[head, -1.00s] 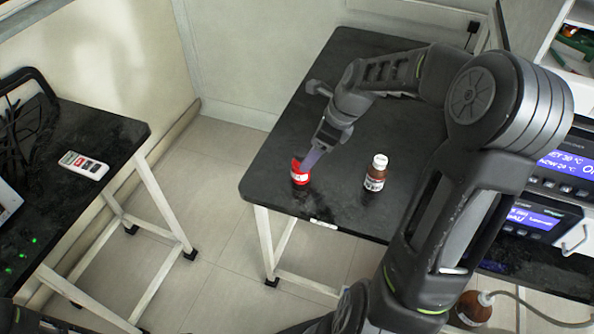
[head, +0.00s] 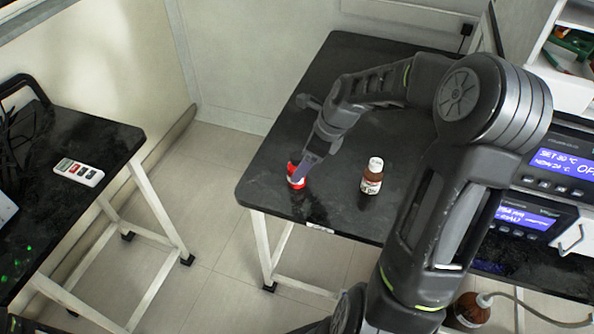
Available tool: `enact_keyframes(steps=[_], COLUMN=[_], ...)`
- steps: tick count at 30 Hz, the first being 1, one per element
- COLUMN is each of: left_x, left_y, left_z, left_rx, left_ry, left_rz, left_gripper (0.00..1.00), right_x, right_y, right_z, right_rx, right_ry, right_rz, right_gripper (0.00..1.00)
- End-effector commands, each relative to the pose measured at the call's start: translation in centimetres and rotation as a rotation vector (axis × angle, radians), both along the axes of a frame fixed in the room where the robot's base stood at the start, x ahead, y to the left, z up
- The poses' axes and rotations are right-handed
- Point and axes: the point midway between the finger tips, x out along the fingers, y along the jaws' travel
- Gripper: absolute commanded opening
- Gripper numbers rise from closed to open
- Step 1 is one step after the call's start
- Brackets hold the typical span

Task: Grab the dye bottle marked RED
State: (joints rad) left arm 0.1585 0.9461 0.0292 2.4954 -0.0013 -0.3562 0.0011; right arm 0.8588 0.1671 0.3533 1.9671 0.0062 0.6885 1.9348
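A small red bottle (head: 297,183) with a pale label patch stands near the front left corner of the black table (head: 265,160). Its lettering is too small to read. My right gripper (head: 301,170) points down at this bottle, and a grey finger covers part of it. I cannot tell whether the fingers are closed on it. A brown bottle (head: 371,183) with a white cap and white label stands upright to the right, apart from the gripper. My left gripper is not in view.
A second black table (head: 110,150) at the left holds a white remote-like device (head: 79,172). Instruments with blue displays (head: 560,163) stand at the right. A brown bottle with a tube (head: 468,310) is low at the right. The table's back part is clear.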

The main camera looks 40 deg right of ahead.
Motion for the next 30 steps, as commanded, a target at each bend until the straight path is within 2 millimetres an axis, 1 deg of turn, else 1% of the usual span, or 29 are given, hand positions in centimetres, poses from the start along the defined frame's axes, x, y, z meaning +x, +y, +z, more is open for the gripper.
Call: enact_keyframes(steps=[4,9,12,30], left_x=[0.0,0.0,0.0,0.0], left_y=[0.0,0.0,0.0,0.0], left_z=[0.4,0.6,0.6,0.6], left_rx=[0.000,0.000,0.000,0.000], left_ry=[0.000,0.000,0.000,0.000], left_rz=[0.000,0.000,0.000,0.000], left_gripper=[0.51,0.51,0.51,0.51], right_x=[0.4,1.2,1.5,1.6], right_y=[0.5,1.1,1.2,1.2], right_z=[-1.4,-3.8,-4.5,-4.6], right_rx=[0.005,0.003,0.002,0.000], right_ry=[0.002,0.004,0.002,0.001], right_rz=[0.000,0.002,0.001,0.000], right_gripper=[0.73,0.73,0.73,0.73])
